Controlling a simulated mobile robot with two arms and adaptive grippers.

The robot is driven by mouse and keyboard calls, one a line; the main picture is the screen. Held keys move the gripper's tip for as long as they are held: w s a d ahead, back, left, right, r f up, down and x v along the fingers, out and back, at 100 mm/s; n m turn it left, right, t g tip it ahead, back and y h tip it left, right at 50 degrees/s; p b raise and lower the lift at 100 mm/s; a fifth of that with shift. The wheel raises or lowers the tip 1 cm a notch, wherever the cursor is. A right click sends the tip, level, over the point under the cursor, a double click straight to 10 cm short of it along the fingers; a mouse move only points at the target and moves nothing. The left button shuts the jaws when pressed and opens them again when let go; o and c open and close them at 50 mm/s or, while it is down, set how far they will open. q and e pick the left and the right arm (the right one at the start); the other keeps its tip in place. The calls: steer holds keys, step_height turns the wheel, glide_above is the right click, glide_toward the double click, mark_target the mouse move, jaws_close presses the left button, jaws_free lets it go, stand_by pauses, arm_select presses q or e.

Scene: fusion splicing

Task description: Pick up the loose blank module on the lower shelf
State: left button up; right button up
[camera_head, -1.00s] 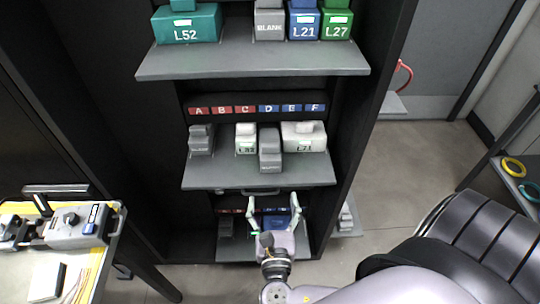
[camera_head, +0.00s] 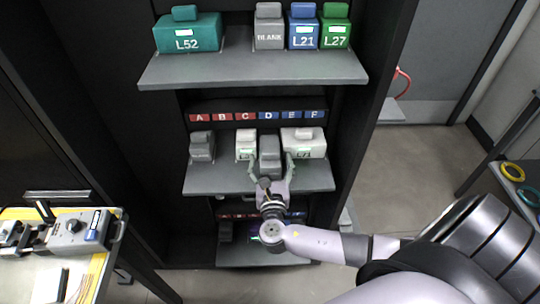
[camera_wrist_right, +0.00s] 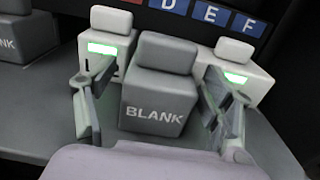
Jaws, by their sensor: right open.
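The grey blank module (camera_head: 269,146) stands on the shelf below the A–F label strip. It sits further forward than its neighbours. In the right wrist view the module (camera_wrist_right: 158,97) is upright with "BLANK" on its front. My right gripper (camera_head: 271,167) is open in front of it, one finger on each side. My left gripper is not in view.
White modules (camera_wrist_right: 108,50) (camera_wrist_right: 238,70) with green lights stand close on both sides. Another grey blank module (camera_head: 202,145) is at the shelf's left. The upper shelf (camera_head: 250,70) holds several coloured modules above. A bench (camera_head: 100,265) is at lower left.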

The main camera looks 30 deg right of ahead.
steer(key=shift+x, duration=1)
steer(key=c, duration=1.2)
steer(key=shift+c, duration=0.5)
steer(key=shift+r, duration=0.1)
